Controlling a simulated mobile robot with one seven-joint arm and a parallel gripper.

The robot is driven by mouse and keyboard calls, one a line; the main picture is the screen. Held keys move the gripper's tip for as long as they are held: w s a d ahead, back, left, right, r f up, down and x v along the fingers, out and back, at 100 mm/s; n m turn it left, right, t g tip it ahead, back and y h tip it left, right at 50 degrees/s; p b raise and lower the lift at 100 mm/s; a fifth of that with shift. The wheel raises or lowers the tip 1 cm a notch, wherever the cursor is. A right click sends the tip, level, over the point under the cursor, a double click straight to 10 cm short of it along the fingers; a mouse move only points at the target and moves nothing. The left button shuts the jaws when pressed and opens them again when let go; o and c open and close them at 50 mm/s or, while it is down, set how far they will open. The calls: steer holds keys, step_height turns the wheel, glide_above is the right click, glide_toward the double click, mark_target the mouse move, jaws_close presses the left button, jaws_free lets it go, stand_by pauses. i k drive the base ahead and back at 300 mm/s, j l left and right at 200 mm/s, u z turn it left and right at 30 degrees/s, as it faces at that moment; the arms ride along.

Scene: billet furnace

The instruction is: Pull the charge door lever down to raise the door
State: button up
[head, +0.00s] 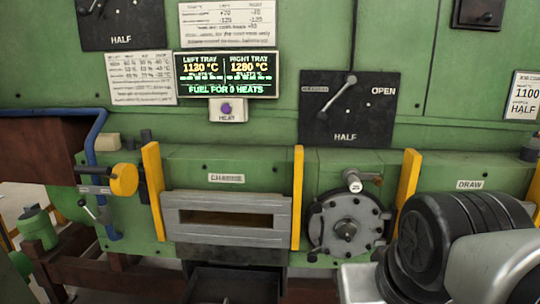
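The charge door (225,208) is a grey ribbed panel with a dark, brownish horizontal slot, under a CHARGE label (226,178). It stands between two yellow upright bars, left of the middle. Left of it is a yellow round end piece (124,179) on a short grey bar. Below that is a small light-tipped handle (93,211). I cannot tell for sure which of these is the charge door lever. My arm fills the lower right corner. My gripper's fingers do not show, and nothing of mine touches the door or these parts.
A round grey bolted cover (347,225) with a pale handle (353,182) is right of the door. A black HALF/OPEN dial plate (348,108) and a temperature display (226,75) are above. A blue pipe (91,150) and a green motor-like part (41,228) are at the left.

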mark_target(124, 177)
steer(key=u, duration=1.45)
